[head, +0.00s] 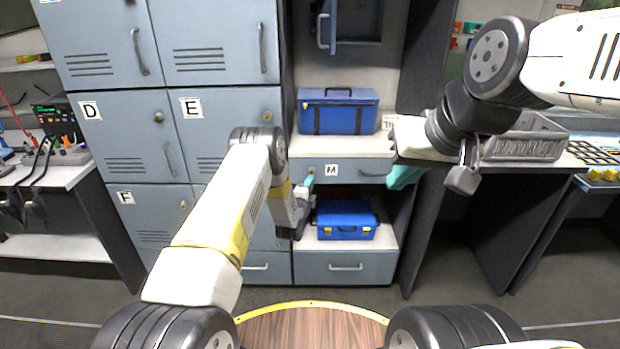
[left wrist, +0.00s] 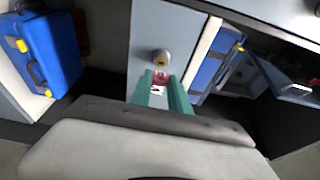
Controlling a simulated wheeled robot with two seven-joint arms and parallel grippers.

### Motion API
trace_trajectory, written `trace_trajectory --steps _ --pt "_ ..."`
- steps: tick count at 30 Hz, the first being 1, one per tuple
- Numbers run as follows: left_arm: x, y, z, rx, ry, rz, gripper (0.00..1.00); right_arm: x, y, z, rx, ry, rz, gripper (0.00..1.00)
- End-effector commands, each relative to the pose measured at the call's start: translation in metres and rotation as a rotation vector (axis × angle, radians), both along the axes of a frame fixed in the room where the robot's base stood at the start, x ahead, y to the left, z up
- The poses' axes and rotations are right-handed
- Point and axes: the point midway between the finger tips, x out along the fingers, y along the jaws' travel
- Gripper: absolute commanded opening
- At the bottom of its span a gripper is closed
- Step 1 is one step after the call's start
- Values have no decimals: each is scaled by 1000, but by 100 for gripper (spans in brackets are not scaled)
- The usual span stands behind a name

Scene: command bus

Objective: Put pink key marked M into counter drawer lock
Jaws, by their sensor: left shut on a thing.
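The counter drawer (head: 355,171) bears a white label M (head: 331,170). Its round brass lock (left wrist: 161,58) shows in the left wrist view, just beyond the fingertips. My left gripper (head: 308,181) is at the drawer front, left of the label. In the left wrist view its teal fingers (left wrist: 161,92) are shut on the pink key (left wrist: 161,76), which has a white mark too small to read. The key points at the lock and is very close to it; I cannot tell whether its tip is inside. My right gripper (head: 404,177) is partly hidden by its arm, right of the drawer.
A blue case (head: 338,112) stands on the counter above the drawer. A blue toolbox (head: 346,222) sits on the shelf below. Lockers E (head: 230,128) and D stand to the left. A grey basket (head: 525,140) is on the right counter.

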Motion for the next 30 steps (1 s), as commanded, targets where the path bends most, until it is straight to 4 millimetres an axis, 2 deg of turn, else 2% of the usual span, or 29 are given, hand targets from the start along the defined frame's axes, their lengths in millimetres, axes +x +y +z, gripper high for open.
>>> trace_trajectory --steps 30 --pt "6 0 0 0 1 0 0 0 0 0 0 0 0 0"
